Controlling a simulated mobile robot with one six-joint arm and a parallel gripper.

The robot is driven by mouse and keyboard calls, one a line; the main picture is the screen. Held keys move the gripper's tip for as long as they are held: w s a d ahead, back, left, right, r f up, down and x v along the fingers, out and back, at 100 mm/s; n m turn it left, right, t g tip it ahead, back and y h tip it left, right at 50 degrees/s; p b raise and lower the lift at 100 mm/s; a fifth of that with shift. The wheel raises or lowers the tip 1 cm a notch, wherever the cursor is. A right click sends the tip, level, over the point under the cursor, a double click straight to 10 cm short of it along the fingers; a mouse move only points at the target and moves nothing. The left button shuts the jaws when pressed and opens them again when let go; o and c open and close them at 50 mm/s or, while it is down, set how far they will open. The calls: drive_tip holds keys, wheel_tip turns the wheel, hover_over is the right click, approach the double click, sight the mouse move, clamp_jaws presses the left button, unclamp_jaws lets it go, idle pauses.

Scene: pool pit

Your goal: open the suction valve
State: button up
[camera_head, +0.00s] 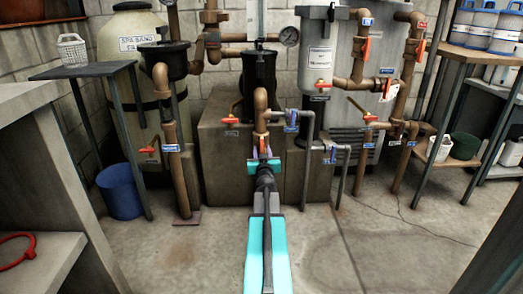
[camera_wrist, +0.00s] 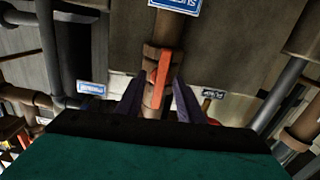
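A valve with a red lever handle (camera_head: 262,144) sits on a brown pipe in front of the dark pump pot. The red handle (camera_wrist: 162,68) also shows in the wrist view, running roughly in line with the brown pipe in the picture. A blue sign (camera_wrist: 176,5) beside it is cut off by the top edge and appears to begin with "SUC". My gripper (camera_head: 263,163) is just below and in front of the handle. In the wrist view my gripper (camera_wrist: 158,100) is open, one dark finger on each side of the handle's lower end, with gaps visible. Contact cannot be told.
Other red-handled valves stand left (camera_head: 147,150) and right (camera_head: 371,118) on brown pipes. A grey pipe (camera_head: 308,160) rises close right of my gripper. A blue bucket (camera_head: 121,190) and a small table (camera_head: 82,70) are at left. Floor (camera_head: 370,240) at front right is clear.

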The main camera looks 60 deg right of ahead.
drive_tip(key=v, duration=0.7)
drive_tip(key=shift+p, duration=0.45)
idle(0.5)
